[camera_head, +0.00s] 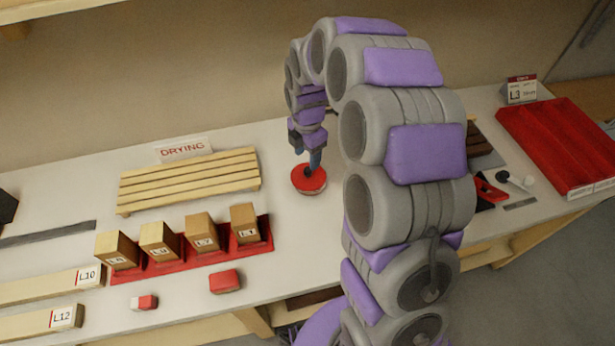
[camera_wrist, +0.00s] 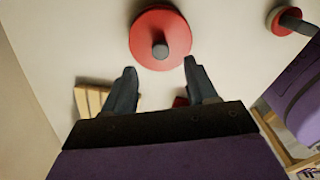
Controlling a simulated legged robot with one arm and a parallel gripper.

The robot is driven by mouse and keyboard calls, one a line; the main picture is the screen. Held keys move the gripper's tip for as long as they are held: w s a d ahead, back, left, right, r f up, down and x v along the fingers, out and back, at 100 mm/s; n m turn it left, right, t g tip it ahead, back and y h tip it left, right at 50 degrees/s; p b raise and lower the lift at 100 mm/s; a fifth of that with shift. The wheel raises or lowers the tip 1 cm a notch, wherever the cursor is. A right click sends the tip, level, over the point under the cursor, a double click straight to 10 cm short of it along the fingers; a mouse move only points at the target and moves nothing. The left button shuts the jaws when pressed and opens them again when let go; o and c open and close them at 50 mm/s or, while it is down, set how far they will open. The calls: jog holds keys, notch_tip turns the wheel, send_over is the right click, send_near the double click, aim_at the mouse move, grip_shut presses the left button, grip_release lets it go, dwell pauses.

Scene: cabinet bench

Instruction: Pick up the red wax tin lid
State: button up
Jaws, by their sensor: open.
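The red wax tin lid (camera_head: 315,184) is a round red disc with a dark knob at its centre. It lies flat on the pale bench, right of the slatted rack, with a paler edge showing below the red. In the wrist view the lid (camera_wrist: 145,25) is at the top middle, its knob facing the camera. My gripper (camera_head: 305,154) points down just above the lid, and one finger covers part of it in the head view. In the wrist view my gripper (camera_wrist: 160,68) is open, the fingers wide apart and empty, with the knob beyond the fingertips, roughly midway between them.
The wooden rack (camera_head: 188,180) and a red tray (camera_head: 163,269) of labelled blocks stand to the left. A red block (camera_head: 225,282) lies at the front. A large red panel (camera_head: 558,143) is far right. Another red round thing (camera_wrist: 276,20) shows top right in the wrist view.

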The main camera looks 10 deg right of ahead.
aim_at(308, 169)
notch_tip(308, 169, down, 6)
jog(key=shift+d+r+b, duration=0.1)
jog(key=shift+r+b, duration=0.05)
jog(key=shift+b, duration=0.85)
jog(key=shift+c, duration=0.4)
grip_shut()
